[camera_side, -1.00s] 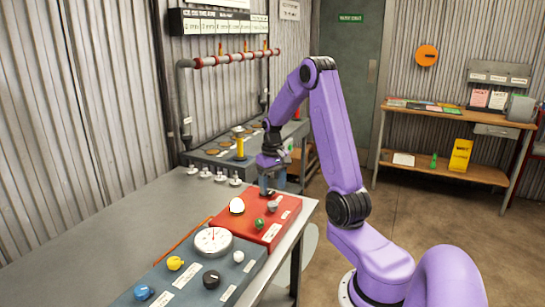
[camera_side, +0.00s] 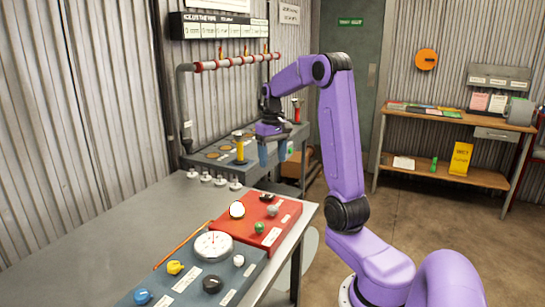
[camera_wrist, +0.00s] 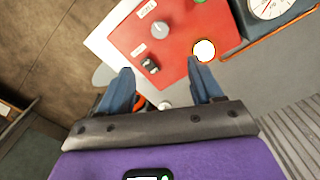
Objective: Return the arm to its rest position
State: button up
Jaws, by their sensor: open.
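My gripper (camera_side: 274,152) is raised above the far end of the near workbench, its blue-grey fingers pointing down. In the wrist view my gripper (camera_wrist: 158,82) shows two spread fingers with nothing between them. The red panel also shows in the wrist view (camera_wrist: 190,40), apart from the fingers.
A grey panel (camera_side: 190,270) with a white dial gauge (camera_side: 213,246) and coloured knobs lies nearer. A back bench (camera_side: 215,158) holds a yellow post (camera_side: 240,151). Pipes (camera_side: 225,62) run along the left wall. A wooden table (camera_side: 455,116) stands at right, with open floor before it.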

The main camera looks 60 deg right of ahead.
jog(key=s+a+f+n, duration=0.15)
jog(key=a+n, duration=0.65)
jog(key=a, duration=1.6)
jog(key=s+a+f+n, duration=0.1)
jog(key=s+a+n, duration=0.4)
jog(key=s, duration=0.5)
jog(key=s+a+f+n, duration=0.2)
jog(key=s+a+n, duration=0.2)
jog(key=s, duration=0.6)
jog(key=shift+a+f+n, duration=0.2)
jog(key=shift+a+n, duration=0.2)
jog(key=shift+n, duration=0.1)
